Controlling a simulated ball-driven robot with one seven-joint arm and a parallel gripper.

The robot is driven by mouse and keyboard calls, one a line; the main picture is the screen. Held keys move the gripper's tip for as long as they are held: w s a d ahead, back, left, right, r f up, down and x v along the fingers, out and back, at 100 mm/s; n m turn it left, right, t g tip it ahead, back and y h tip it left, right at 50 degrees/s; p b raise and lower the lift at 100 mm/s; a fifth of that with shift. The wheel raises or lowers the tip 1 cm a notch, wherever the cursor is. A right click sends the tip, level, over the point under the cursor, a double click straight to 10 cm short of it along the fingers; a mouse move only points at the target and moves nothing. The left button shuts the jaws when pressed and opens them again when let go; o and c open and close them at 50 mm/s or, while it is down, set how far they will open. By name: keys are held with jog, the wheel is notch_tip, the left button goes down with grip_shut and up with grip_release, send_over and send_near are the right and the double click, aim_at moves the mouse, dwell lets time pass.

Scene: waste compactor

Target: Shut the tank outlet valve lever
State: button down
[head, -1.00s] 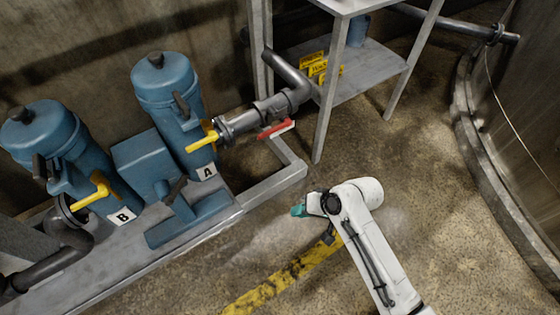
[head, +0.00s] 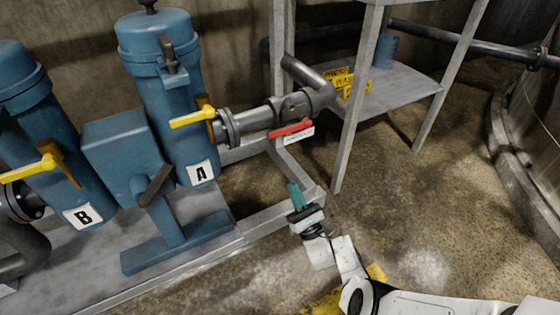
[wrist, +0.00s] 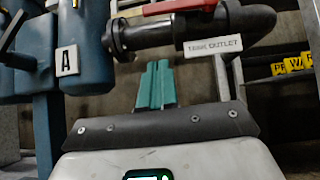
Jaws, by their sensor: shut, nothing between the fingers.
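The red valve lever (head: 291,129) sits on the grey pipe right of blue canister A in the head view, lying roughly along the pipe. In the wrist view the red lever (wrist: 180,6) shows at the top edge, partly cut off, above the white label reading TANK OUTLET (wrist: 212,45). My gripper (head: 295,193) has teal fingers and is below the lever, apart from it, pointing up toward the pipe. In the wrist view the teal fingers (wrist: 156,84) are together and empty, below the pipe and label.
Blue canister A (head: 165,100) and canister B (head: 45,140) have yellow levers (head: 192,117). A metal shelf (head: 400,93) with yellow signs (head: 350,82) stands right of the lever. The frame rail (head: 285,212) runs beside my gripper. Open floor lies to the right.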

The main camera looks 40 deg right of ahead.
jog(key=m+h, duration=0.2)
jog(key=p, duration=0.3)
send_near(289, 128)
jog(key=shift+g, duration=0.3)
jog(key=shift+w+a+r, duration=0.1)
jog(key=shift+w+r, duration=0.25)
jog(key=shift+w, duration=0.55)
jog(key=shift+w+d+r, duration=0.1)
jog(key=shift+w+r, duration=0.3)
jog(key=shift+w, duration=0.5)
jog(key=shift+w+a+r, duration=0.1)
jog(key=shift+w+r, duration=0.25)
jog(key=shift+w, duration=0.55)
